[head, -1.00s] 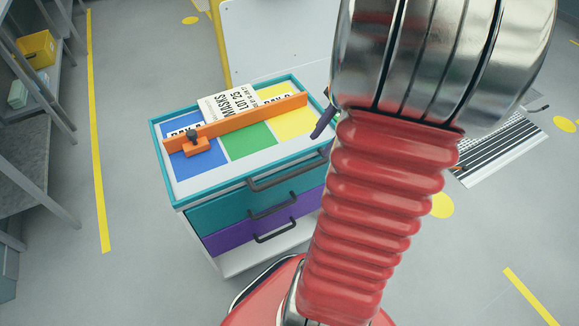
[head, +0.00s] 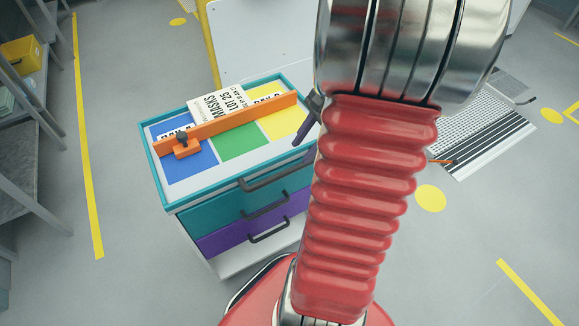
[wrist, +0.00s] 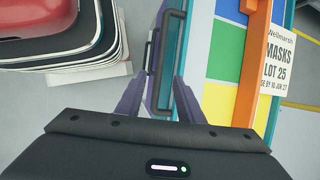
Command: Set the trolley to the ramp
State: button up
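The trolley stands at left centre in the head view, with a teal rim (head: 152,157), teal and purple drawers and dark handles. The trolley also shows in the wrist view (wrist: 186,98). My gripper (wrist: 157,86) has its two purple fingers apart, one on each side of the dark top handle (wrist: 169,60). I cannot tell if either finger touches it. In the head view one finger shows by the trolley's front right corner; my arm hides the rest. The ramp (head: 468,139), a perforated metal plate with a black-striped edge, lies on the right, partly behind my arm.
An orange bar (head: 226,122) with a clamp and a white MASKS packet (head: 212,106) are on the trolley top. A white panel (head: 255,40) stands behind it. Shelving (head: 32,125) stands at far left. Grey floor with yellow markings is clear at front right.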

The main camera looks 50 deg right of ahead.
aim_at(287, 171)
jog(key=x, duration=0.9)
jog(key=shift+w+a+f, duration=0.1)
jog(key=shift+f, duration=0.3)
jog(key=shift+c, duration=0.6)
grip_shut()
